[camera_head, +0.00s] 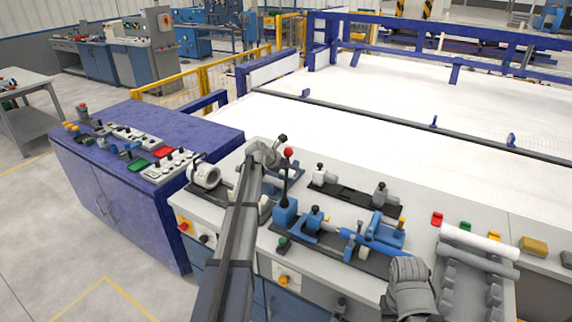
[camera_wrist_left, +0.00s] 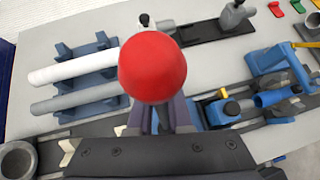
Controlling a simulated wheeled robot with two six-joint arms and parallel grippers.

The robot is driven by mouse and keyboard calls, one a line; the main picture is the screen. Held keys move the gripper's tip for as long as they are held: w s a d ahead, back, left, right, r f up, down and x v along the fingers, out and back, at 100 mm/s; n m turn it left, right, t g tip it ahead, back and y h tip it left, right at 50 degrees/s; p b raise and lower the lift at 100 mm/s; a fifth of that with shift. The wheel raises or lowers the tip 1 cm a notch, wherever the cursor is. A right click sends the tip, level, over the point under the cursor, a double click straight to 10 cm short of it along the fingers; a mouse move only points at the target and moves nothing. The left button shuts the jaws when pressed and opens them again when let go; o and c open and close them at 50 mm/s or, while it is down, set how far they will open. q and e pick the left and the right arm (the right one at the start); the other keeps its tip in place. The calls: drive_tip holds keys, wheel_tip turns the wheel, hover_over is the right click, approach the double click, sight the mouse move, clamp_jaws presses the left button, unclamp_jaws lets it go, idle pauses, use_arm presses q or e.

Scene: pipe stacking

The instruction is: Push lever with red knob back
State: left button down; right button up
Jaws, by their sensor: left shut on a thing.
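The lever's red knob (camera_head: 289,152) tops a thin dark rod that rises almost upright from a blue base (camera_head: 285,213) on the workbench. In the left wrist view the round red knob (camera_wrist_left: 152,65) is large and close, at the middle. My left gripper (camera_head: 278,153) is at the top of the lever, next to the knob. In the left wrist view its two dark fingers (camera_wrist_left: 163,114) are shut on the lever at the knob. The knob hides part of the fingertips and the rod.
A white pipe (camera_wrist_left: 72,67) and a grey pipe lie on a blue rack in the left wrist view. A blue clamp mechanism (camera_head: 352,240) stands right of the lever. A white pipe (camera_head: 478,240) lies at the bench's right. A purple cabinet (camera_head: 215,130) with controls stands left.

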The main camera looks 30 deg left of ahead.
use_arm(q)
drive_tip(key=shift+w+d+f+g+p, duration=0.1)
drive_tip(key=shift+w+f+g+p, duration=0.2)
drive_tip(key=shift+w, duration=0.3)
drive_tip(key=shift+w+f+g+p, duration=0.1)
drive_tip(key=shift+w+g+p, duration=0.05)
drive_tip(key=shift+w+g, duration=0.35)
drive_tip(key=c, duration=0.8)
unclamp_jaws()
drive_tip(key=shift+w, duration=0.15)
drive_tip(key=shift+c, duration=0.2)
drive_tip(key=p+v, duration=0.5)
drive_tip(key=v, duration=0.2)
drive_tip(key=shift+d+r+p, duration=0.1)
drive_tip(key=shift+r+p, duration=0.1)
drive_tip(key=shift+p, duration=0.1)
drive_tip(key=shift+s+r, duration=0.1)
drive_tip(key=shift+s, duration=0.3)
